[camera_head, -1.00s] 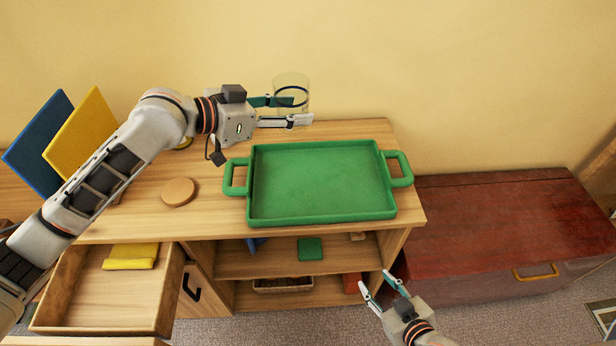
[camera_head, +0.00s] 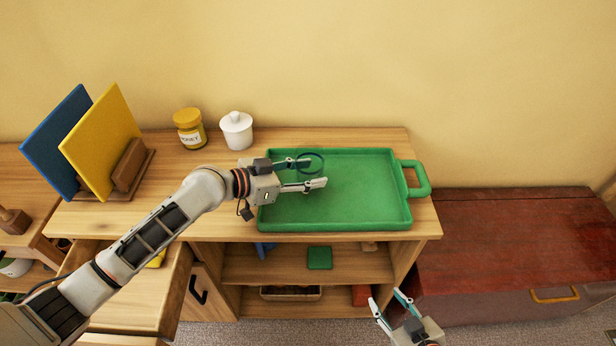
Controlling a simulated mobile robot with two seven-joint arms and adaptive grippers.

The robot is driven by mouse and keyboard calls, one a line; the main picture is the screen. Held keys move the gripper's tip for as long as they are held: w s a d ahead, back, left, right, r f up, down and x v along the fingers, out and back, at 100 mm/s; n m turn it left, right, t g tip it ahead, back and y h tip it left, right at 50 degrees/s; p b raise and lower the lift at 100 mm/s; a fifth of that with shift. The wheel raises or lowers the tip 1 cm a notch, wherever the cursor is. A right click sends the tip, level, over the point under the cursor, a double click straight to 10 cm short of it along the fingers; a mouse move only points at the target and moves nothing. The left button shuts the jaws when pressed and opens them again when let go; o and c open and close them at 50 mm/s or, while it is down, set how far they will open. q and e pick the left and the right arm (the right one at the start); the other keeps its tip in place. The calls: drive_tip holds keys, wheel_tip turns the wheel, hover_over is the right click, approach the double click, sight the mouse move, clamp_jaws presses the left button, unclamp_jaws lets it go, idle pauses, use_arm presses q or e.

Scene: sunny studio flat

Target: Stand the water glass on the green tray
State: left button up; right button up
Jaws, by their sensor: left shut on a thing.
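The water glass (camera_head: 312,160) is clear and hard to make out; a dark blue ring shows on it. My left gripper (camera_head: 312,174) is shut on it, reaching in from the left over the back left part of the green tray (camera_head: 360,195). I cannot tell whether the glass touches the tray floor. The tray lies on the wooden cabinet top; its right handle shows, and my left arm hides its left handle. My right gripper (camera_head: 391,306) is open and empty, low in front of the cabinet.
A honey jar (camera_head: 190,130) and a white lidded pot (camera_head: 236,130) stand behind my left arm. Blue (camera_head: 52,145) and yellow (camera_head: 100,145) boards stand in a rack at the left. An open drawer (camera_head: 165,300) juts out below. The rest of the tray looks empty.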

use_arm(q)
drive_tip(key=shift+f, duration=0.5)
drive_tip(key=shift+f, duration=0.15)
drive_tip(key=o, duration=1.3)
drive_tip(key=shift+r, duration=0.25)
drive_tip(key=v, duration=1.2)
drive_tip(key=shift+b, duration=0.35)
